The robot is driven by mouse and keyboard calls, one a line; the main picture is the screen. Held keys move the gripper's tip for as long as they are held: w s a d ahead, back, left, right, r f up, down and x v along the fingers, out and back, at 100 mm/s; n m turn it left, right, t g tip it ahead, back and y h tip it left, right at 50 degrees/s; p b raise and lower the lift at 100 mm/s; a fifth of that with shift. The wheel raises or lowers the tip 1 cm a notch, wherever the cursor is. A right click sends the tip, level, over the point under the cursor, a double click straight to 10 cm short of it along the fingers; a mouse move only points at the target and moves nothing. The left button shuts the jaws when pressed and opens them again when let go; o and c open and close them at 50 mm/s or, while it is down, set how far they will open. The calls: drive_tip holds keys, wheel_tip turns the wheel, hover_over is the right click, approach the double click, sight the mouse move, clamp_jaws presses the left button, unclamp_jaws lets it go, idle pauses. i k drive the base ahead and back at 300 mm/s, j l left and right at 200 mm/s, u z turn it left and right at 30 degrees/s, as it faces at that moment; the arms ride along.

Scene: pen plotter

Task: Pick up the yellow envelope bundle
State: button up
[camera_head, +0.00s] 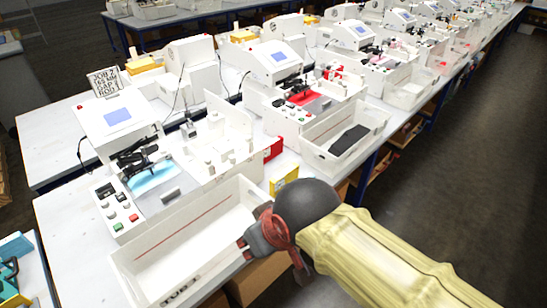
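I cannot clearly make out which thing is the yellow envelope bundle. One flat yellow-orange stack (143,64) lies at the back left, beside a white machine. A similar yellow stack (242,36) lies farther back. A small yellow box-like thing (285,181) sits at the front edge of the table, just above my arm. My gripper (247,247), dark with reddish parts, is at the end of my cream-covered arm, over the right side of the front white tray. Its fingers are small and partly hidden, so their opening does not show.
The long white white-topped table (75,240) carries a row of plotter machines (115,118). The white tray (150,257) in front looks empty. Another tray (365,120) holds a dark flat thing. A red box (273,149) is near the edge. The floor at right is clear.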

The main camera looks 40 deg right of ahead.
sight(278, 182)
drive_tip(key=z, duration=0.95)
drive_tip(key=i+l+u, duration=0.2)
drive_tip(key=i+l, duration=0.15)
drive_tip(key=i+l+u, duration=0.45)
drive_tip(key=l, duration=0.4)
drive_tip(key=i, duration=0.1)
